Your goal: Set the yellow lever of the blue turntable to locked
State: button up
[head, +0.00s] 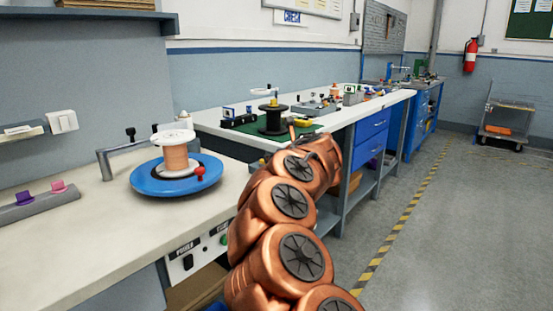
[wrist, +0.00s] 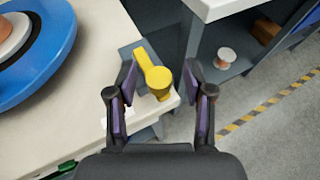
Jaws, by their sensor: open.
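The blue turntable (head: 176,178) lies on the near bench and carries a white-flanged spool of copper wire. Its blue rim also shows at the upper left of the wrist view (wrist: 48,62). The yellow lever (wrist: 146,60) sits on a grey bracket at the bench corner, with a round yellow hub at its near end and its bar pointing up and slightly left in the wrist view. My gripper (wrist: 158,76) is open and empty, its two dark fingers on either side of the lever in the picture. I cannot tell whether they touch it. In the head view my arm hides most of this corner.
A red knob (head: 200,173) stands at the turntable's edge, and a grey bent arm (head: 125,152) stands behind it. A second bench (head: 225,118) with a green mat and dark spool lies beyond. Open floor (head: 460,230) with a striped line is on the right.

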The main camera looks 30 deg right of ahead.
jog(key=v, duration=1.1)
dwell(0.5)
